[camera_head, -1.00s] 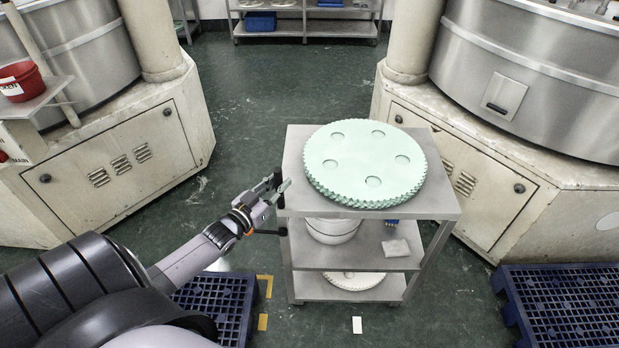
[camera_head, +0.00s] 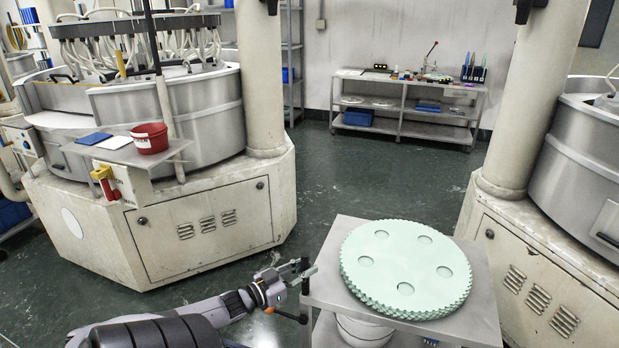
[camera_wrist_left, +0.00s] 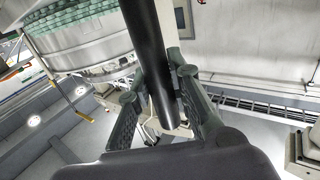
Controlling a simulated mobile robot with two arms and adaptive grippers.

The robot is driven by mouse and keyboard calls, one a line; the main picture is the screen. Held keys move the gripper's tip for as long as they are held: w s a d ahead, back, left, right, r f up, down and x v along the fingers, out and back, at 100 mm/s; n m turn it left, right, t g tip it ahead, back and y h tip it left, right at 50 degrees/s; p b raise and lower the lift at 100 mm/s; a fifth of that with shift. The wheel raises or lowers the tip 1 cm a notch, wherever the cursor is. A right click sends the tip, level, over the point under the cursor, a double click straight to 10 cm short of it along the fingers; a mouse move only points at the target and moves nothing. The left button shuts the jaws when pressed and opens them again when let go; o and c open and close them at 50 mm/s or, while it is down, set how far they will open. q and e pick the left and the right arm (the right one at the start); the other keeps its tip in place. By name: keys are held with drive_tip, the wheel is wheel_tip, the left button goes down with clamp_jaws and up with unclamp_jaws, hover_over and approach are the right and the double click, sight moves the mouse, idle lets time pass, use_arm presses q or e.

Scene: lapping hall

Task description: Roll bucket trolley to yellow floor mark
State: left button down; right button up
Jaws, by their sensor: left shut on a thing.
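The grey steel trolley (camera_head: 482,312) stands at the lower right of the head view, cut off by the bottom edge. A stack of pale green toothed discs (camera_head: 405,262) lies on its top shelf. A white bucket (camera_head: 362,332) shows partly beneath that shelf. My left gripper (camera_head: 303,271) is at the trolley's left edge, shut on its black handle. In the left wrist view, the black handle bar (camera_wrist_left: 152,55) runs between the fingers of my left gripper (camera_wrist_left: 158,103). No yellow floor mark shows clearly now. My right gripper is not in view.
A pale machine base (camera_head: 200,235) stands on the left, with a red bucket (camera_head: 150,138) on its side shelf. Another machine base (camera_head: 520,285) is close to the trolley's right side. Open green floor (camera_head: 365,175) lies beyond, up to a rear workbench (camera_head: 405,112).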

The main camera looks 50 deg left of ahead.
use_arm(q)
drive_tip(key=shift+a, duration=0.2)
drive_tip(key=c, duration=1.5)
unclamp_jaws()
drive_tip(key=shift+s+a, duration=0.1)
drive_tip(key=shift+s, duration=0.1)
drive_tip(key=shift+o, duration=0.3)
drive_tip(key=s, duration=1.2)
drive_tip(key=shift+f, duration=0.1)
